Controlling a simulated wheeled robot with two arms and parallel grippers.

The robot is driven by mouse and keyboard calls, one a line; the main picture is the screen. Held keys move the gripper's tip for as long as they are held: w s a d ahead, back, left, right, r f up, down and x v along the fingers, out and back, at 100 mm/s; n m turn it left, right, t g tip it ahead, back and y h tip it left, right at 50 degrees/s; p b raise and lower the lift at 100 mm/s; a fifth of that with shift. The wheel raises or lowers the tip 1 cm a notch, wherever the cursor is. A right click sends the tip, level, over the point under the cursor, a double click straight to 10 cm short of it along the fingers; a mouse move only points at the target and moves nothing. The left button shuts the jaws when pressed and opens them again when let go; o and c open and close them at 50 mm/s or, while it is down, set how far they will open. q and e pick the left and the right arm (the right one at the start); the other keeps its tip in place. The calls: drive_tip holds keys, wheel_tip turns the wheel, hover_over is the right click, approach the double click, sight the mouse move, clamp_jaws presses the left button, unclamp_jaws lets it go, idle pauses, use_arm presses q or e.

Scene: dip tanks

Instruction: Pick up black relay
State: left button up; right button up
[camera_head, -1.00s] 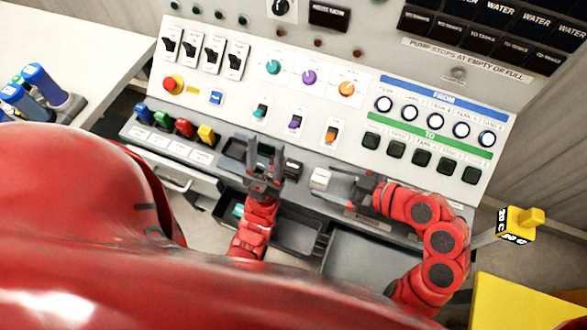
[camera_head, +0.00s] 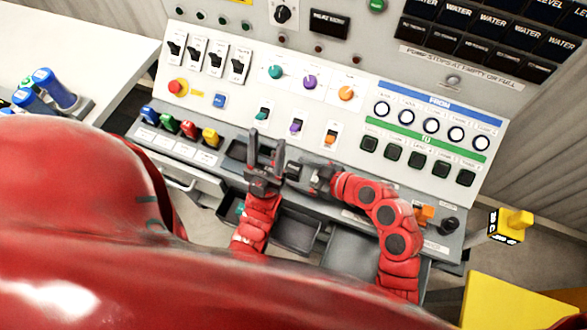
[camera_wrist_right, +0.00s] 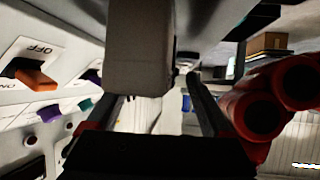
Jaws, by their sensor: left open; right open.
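The black relay (camera_head: 293,170) is a small dark block on the console's lower ledge, between my two grippers in the head view. My right gripper (camera_head: 304,174) is open, with its fingertips close beside the relay. In the right wrist view a dark grey-brown block (camera_wrist_right: 140,45) fills the upper middle, in front of the open fingers (camera_wrist_right: 150,108); I cannot tell for sure whether it is the black relay or whether a finger touches it. My left gripper (camera_head: 265,148) is open and empty, fingers pointing up, just left of the relay.
The sloped control panel (camera_head: 330,110) with switches and knobs rises behind the ledge. Colored switches (camera_head: 180,126) sit at left. An open grey drawer (camera_head: 296,232) lies below. An orange block (camera_head: 425,213) and a black knob (camera_head: 449,224) are at right.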

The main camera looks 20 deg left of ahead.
clamp_jaws()
idle(0.3)
drive_tip(key=shift+r, duration=0.1)
